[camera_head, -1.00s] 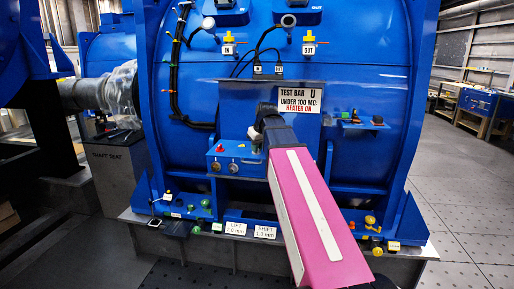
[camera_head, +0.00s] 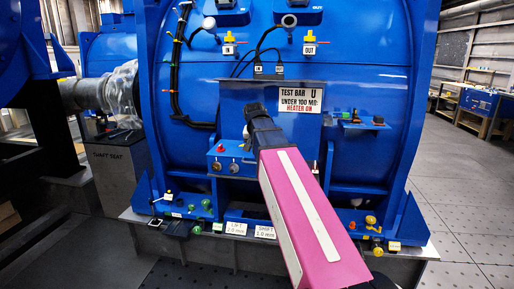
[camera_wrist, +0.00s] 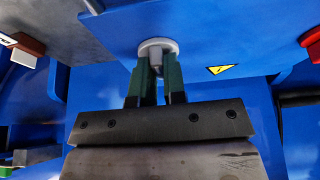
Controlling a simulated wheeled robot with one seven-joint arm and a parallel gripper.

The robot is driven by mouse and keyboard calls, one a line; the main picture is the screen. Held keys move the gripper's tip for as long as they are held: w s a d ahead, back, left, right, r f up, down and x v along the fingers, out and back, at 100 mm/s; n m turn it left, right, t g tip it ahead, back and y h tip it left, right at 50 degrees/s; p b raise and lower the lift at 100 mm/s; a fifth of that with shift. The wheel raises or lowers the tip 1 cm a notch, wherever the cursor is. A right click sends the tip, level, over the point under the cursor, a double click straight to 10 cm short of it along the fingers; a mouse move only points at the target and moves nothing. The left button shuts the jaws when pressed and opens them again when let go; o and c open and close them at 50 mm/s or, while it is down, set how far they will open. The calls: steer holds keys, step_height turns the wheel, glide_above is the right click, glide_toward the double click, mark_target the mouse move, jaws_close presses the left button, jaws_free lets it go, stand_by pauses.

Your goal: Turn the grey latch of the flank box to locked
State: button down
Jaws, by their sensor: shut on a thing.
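The grey latch (camera_wrist: 157,47) shows in the wrist view as a pale round knob on the blue face of the flank box (camera_wrist: 205,45). My gripper (camera_wrist: 158,66) is shut on the latch from below, with its two dark green fingers on either side of its stem. The latch's exact turn angle is hard to tell.
A yellow warning triangle (camera_wrist: 221,69) is right of the latch. A red part (camera_wrist: 312,42) is at the right edge and a brown-and-white block (camera_wrist: 24,48) at the left. A small control box (camera_head: 232,160) with a red button sits close to my gripper.

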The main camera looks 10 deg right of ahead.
stand_by(0.3)
steer(key=c, duration=1.2)
jaws_free()
steer(key=shift+r, duration=0.1)
steer(key=v, duration=1)
steer(key=shift+s+a+r, duration=0.1)
steer(key=shift+a+r, duration=0.05)
steer(key=shift+r, duration=0.15)
